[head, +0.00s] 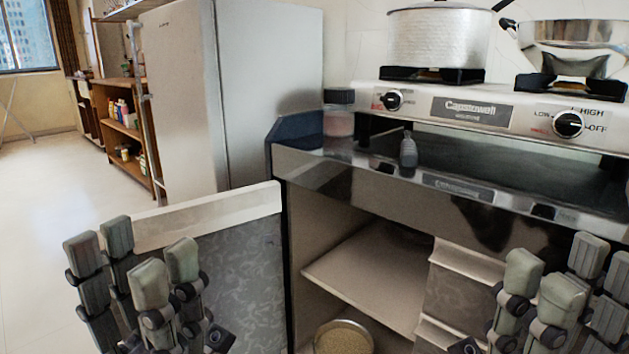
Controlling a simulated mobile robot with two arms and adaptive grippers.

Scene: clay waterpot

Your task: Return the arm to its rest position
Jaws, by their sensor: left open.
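My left gripper (132,258) is at the lower left, in front of the open cabinet door. Its grey-green fingertips point up and stand apart, with nothing between them. My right gripper (573,268) is at the lower right, in front of the cabinet's right side. Its fingers also point up and stand apart, and I see nothing held in them. The lower parts of both grippers are cut off by the bottom edge. No clay waterpot is recognisable in view.
The cabinet door (238,270) stands open beside my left gripper. Inside the cabinet are a shelf (375,280) and a round container (343,340). A stove (480,110) with a pot (438,38) and a pan (575,32) is above. A fridge (240,100) stands behind; floor at left is clear.

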